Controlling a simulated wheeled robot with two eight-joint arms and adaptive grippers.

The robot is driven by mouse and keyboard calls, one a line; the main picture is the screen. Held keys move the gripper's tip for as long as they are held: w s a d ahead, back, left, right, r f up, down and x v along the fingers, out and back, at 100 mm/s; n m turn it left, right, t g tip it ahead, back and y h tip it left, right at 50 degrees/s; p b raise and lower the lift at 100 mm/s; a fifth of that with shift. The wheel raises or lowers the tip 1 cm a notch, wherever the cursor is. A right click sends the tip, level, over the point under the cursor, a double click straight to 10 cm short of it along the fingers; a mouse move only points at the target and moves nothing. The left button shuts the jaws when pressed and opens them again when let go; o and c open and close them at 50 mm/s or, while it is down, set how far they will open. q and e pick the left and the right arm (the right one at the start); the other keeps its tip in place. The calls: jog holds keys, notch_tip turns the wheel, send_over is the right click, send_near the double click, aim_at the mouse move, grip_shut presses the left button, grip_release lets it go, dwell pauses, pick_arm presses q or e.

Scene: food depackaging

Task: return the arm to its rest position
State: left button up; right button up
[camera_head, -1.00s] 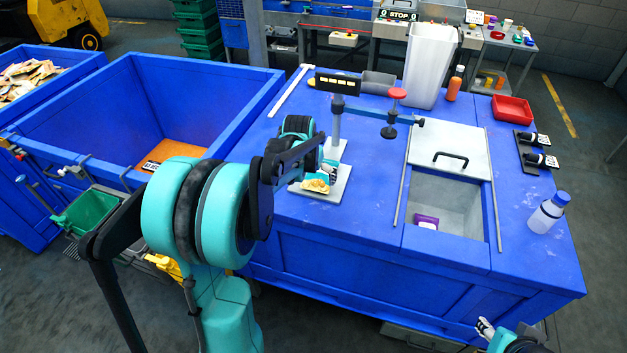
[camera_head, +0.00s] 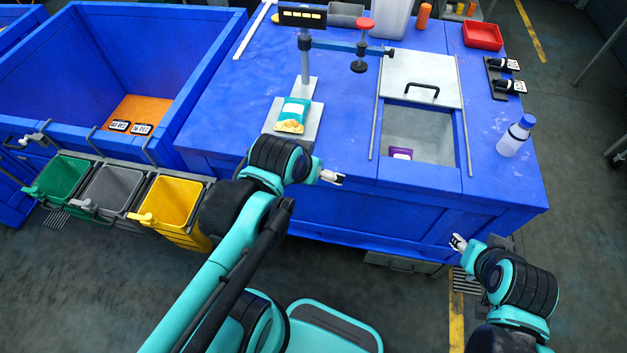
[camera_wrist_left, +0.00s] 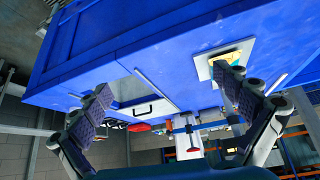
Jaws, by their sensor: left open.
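My left gripper (camera_head: 333,178) is in front of the blue table's near side, below and right of the plate with the food packet. In the left wrist view its two fingers (camera_wrist_left: 160,105) are wide apart with nothing between them. My right gripper (camera_head: 458,243) is in front of the table's near right part; it is too small there to tell whether its fingers are open. A teal and yellow food packet (camera_head: 294,114) lies on the pale plate (camera_head: 272,127) under the press stand, apart from both grippers.
The blue table (camera_head: 240,120) has a sunken bin (camera_head: 430,130) holding a purple packet (camera_head: 401,153). A bottle (camera_head: 516,135) stands at its right edge. A big blue crate (camera_head: 90,80) and green, grey and yellow bins (camera_head: 172,198) are at left. Floor between the arms is clear.

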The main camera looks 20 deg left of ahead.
pick_arm(q)
jog(key=s+d, duration=0.1)
jog(key=s+f, duration=0.1)
jog(key=shift+s+d+f+t, duration=0.2)
jog(key=shift+s+d+t, duration=0.1)
jog(key=shift+d, duration=0.1)
notch_tip(320, 180, down, 8)
jog(key=b, duration=0.8)
jog(key=shift+f, duration=0.15)
